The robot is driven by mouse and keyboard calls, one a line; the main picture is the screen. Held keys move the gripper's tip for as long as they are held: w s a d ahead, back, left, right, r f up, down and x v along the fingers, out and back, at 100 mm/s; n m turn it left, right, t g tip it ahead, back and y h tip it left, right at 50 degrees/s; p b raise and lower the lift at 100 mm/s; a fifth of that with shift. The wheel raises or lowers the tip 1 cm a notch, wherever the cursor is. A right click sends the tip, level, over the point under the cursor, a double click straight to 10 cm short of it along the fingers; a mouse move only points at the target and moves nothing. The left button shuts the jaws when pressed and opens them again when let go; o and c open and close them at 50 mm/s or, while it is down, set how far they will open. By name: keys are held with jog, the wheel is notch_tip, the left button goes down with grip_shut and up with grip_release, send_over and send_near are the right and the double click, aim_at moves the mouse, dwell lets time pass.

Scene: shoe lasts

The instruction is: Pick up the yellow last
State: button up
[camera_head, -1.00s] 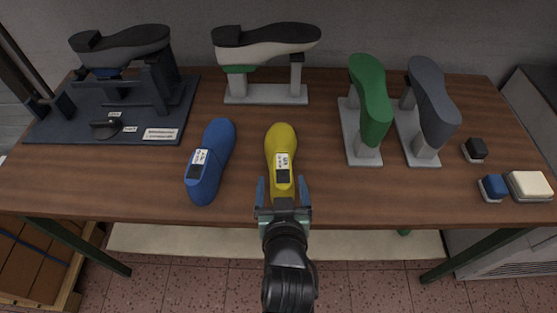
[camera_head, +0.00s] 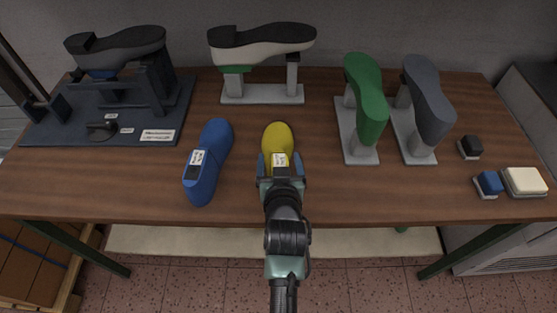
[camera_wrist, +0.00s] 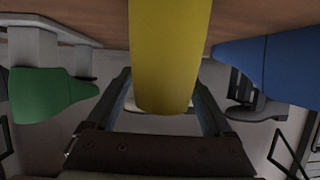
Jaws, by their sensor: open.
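The yellow last (camera_head: 277,137) lies on the wooden table in the middle, its toe pointing to the back and a white label on its top. My gripper (camera_head: 280,164) is open over its near part, with one finger on each side. My gripper hides the near end of the last in the head view. In the wrist view the yellow last (camera_wrist: 169,60) comes down from the top edge between the two fingers of my gripper (camera_wrist: 165,105). I cannot tell whether the fingers touch it.
A blue last (camera_head: 209,160) lies close by on the left. To the right stand a green last (camera_head: 367,95) and a grey last (camera_head: 430,105) on stands. A white last on a stand (camera_head: 262,97) is behind. Small blocks (camera_head: 489,184) lie at the right. The table between is clear.

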grip_shut()
dwell(0.3)
jog(key=shift+r, duration=0.2)
